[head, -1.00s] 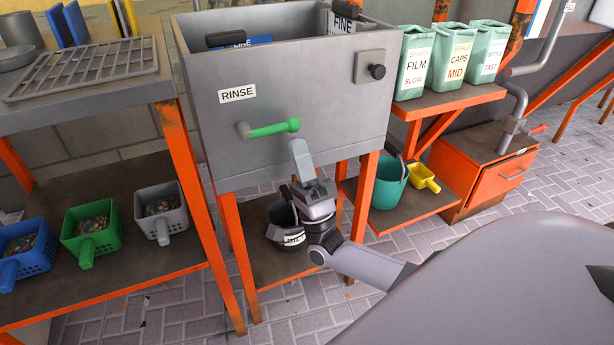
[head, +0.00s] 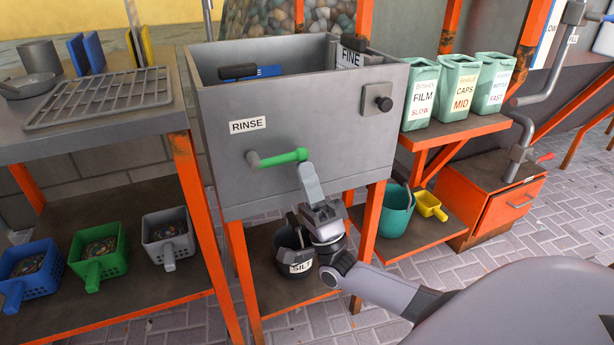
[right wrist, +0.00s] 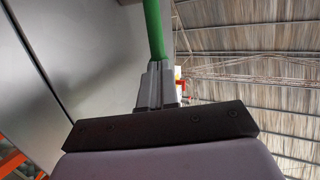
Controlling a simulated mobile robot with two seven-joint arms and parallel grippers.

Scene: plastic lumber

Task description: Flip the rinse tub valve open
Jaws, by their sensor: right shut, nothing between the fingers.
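The grey rinse tub (head: 218,175) carries a RINSE label on its front. Its valve has a green lever handle (head: 280,159) on a grey stub at the front wall, lying nearly level and pointing right. My right gripper (head: 307,168) is shut and empty, with its fingertips just below the free right end of the handle. In the right wrist view the green handle (right wrist: 154,28) rises right beyond the shut fingertips (right wrist: 156,72); whether they touch it I cannot tell. My left gripper is not in view.
A dark SILT bucket (head: 290,282) stands under the tub. A shelf with baskets is on the left. A teal bucket (head: 395,215) and yellow scoop (head: 430,206) are on the low shelf at right.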

